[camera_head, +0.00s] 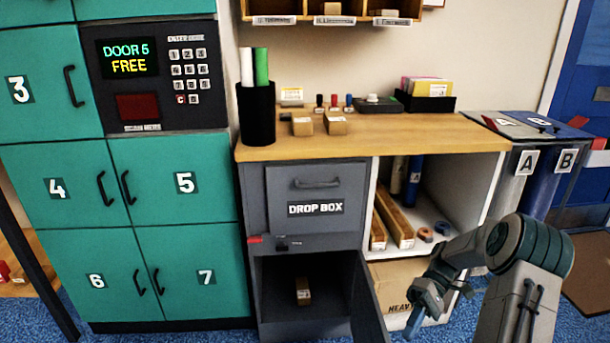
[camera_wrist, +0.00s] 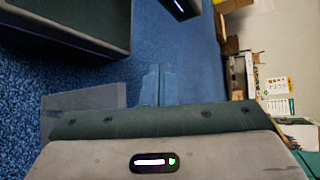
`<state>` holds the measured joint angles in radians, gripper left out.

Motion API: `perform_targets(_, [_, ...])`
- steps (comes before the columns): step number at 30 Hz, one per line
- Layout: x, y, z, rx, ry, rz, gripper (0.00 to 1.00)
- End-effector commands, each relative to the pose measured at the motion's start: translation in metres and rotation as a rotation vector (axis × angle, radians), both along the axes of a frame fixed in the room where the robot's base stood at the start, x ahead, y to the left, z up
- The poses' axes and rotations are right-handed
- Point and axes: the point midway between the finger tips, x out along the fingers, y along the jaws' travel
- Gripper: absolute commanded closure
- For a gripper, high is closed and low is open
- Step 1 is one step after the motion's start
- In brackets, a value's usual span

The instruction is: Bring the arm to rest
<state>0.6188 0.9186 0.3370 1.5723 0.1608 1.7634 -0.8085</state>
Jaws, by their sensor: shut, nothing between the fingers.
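My arm (camera_head: 531,245) shows at the lower right in the head view, bent over, with its gripper (camera_head: 414,324) pointing down in front of the shelf unit, to the right of the open drop box door. In the wrist view my gripper's fingers (camera_wrist: 158,84) are together over the blue carpet, with nothing between them. The gripper appears clear of the furniture around it.
The drop box's lower door (camera_head: 369,308) hangs open toward me, close to my gripper. A small carton (camera_head: 303,291) lies inside. Teal lockers (camera_head: 180,183) stand left. The wooden counter (camera_head: 400,131) holds small cartons and a black cup (camera_head: 257,115). Bins A and B (camera_head: 542,165) stand right.

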Motion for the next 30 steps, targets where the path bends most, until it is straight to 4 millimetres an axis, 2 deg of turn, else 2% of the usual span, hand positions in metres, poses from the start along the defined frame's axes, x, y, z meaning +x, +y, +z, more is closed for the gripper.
perform_targets(1, [-0.002,0.007,0.033,-0.065,-0.019,0.009,1.00])
perform_targets(9, [-0.019,0.035,0.127,-0.383,-0.129,-0.003,1.00])
perform_targets(21, [-0.061,0.066,0.255,-0.743,-0.379,-0.128,1.00])
perform_targets(30, [-0.100,0.082,0.339,-0.895,-0.605,-0.296,1.00])
